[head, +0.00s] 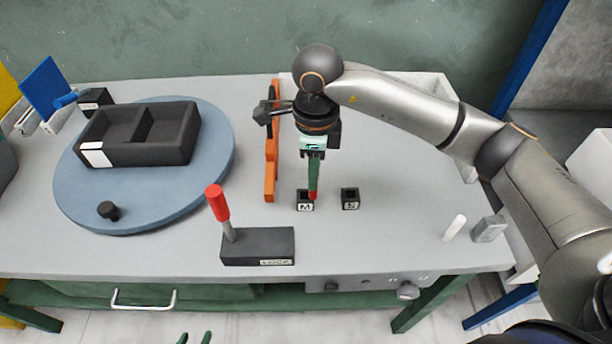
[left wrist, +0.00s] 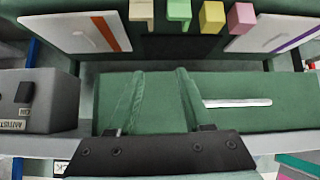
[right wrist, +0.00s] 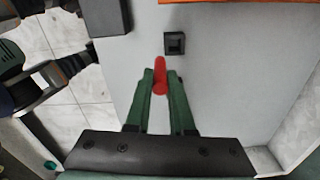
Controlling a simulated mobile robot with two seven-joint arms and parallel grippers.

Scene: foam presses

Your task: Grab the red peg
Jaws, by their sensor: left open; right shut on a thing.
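The red peg (right wrist: 160,75) is between the green fingers of my right gripper (right wrist: 161,82) in the right wrist view, its red end sticking out past the fingertips. In the head view my right gripper (head: 314,172) points down, and the peg's red tip (head: 313,195) shows just at the block marked M (head: 305,206). I cannot tell whether the tip is in that block or above it. My left gripper (left wrist: 158,75) is open and empty in front of a green drawer front (left wrist: 255,105); its fingertips (head: 195,338) show at the head view's bottom edge.
A second small black socket block (head: 350,199) stands right of the M block. A red-handled lever (head: 217,203) rises from a black LOCK base (head: 258,247). An orange bar (head: 270,160) lies behind. A blue turntable (head: 80,205) carries a black tray (head: 165,155).

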